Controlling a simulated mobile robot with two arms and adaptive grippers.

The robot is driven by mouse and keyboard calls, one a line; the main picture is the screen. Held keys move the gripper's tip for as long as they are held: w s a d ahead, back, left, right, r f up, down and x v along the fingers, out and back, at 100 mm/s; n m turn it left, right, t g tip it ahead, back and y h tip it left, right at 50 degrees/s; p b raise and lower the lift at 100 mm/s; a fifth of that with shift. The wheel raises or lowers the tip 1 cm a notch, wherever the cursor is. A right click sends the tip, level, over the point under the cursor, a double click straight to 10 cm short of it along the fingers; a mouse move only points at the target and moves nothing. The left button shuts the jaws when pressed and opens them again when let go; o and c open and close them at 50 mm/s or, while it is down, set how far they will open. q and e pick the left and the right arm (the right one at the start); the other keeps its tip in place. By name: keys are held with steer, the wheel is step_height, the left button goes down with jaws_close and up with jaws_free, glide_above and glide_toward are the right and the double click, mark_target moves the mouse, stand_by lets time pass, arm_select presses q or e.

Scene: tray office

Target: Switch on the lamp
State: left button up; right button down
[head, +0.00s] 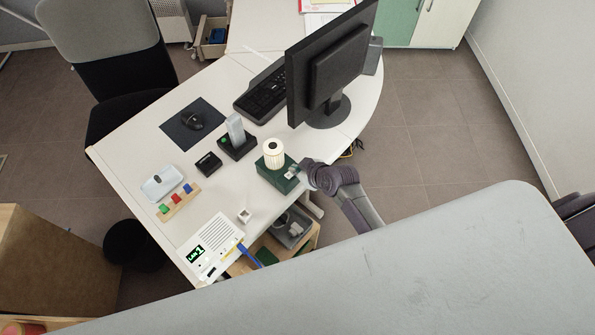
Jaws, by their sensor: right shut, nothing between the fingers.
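The lamp (273,153) is a cream ribbed cylinder on a dark green box base (268,172), standing near the desk's right edge. I cannot tell whether it is lit. My right gripper (294,171) is shut and empty at the right side of the green base, its tips close over or against it. The contact itself is too small to make out, and any switch there is hidden or too small to see. My left gripper is not in view.
The black monitor (328,70) and keyboard (262,93) stand behind the lamp. A black stand (237,147) and small black box (208,163) are left of it. A white device with a green display (215,245) is at the front.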

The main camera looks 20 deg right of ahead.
steer(key=shift+s+r, duration=0.1)
steer(key=shift+s, duration=0.05)
steer(key=shift+a+p, duration=0.45)
steer(key=shift+s+a+r, duration=0.15)
steer(key=shift+s+a, duration=0.1)
steer(key=shift+w+r+p, duration=0.15)
steer(key=shift+r+p, duration=0.25)
steer(key=shift+p, duration=0.15)
steer(key=r+p, duration=0.3)
steer(key=r, duration=0.1)
steer(key=shift+d+r+p, duration=0.1)
steer(key=shift+d+p, duration=0.15)
steer(key=shift+p, duration=0.1)
steer(key=d+b+v, duration=0.1)
steer(key=b+v, duration=0.1)
steer(key=v, duration=0.7)
steer(key=shift+d+f, duration=0.25)
steer(key=shift+d, duration=0.05)
